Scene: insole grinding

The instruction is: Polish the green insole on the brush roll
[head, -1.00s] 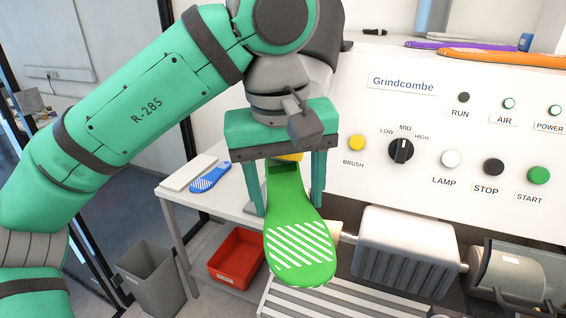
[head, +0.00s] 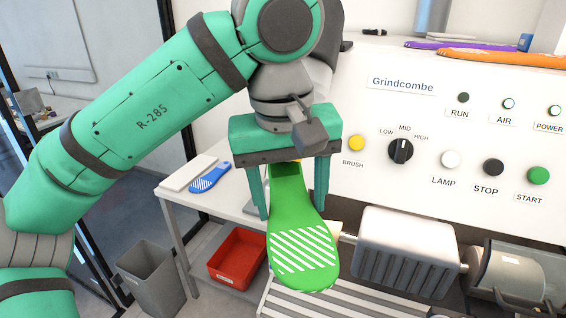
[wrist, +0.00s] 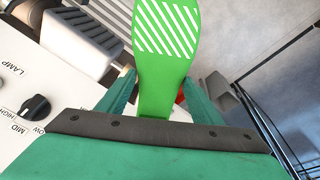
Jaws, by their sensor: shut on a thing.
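The green insole (head: 297,220) with a white striped patch hangs from my gripper (head: 291,190), its wide striped end pointing down and toward the camera. My gripper is shut on the narrow end, with a finger on either side. In the wrist view the insole (wrist: 165,70) stretches away from the gripper (wrist: 158,95) with its striped face showing. The brush roll cannot be made out for sure; a pale roller end (head: 337,232) shows partly behind the insole, left of a grey ribbed housing (head: 408,248). No contact between insole and roller can be told.
The Grindcombe panel (head: 440,130) with knob and buttons stands right of the gripper. A slatted grate (head: 350,302) lies below the insole. A blue insole (head: 210,177) lies on a white table (head: 232,210) at left, above a red bin (head: 237,262). A grey bin (head: 150,275) stands on the floor.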

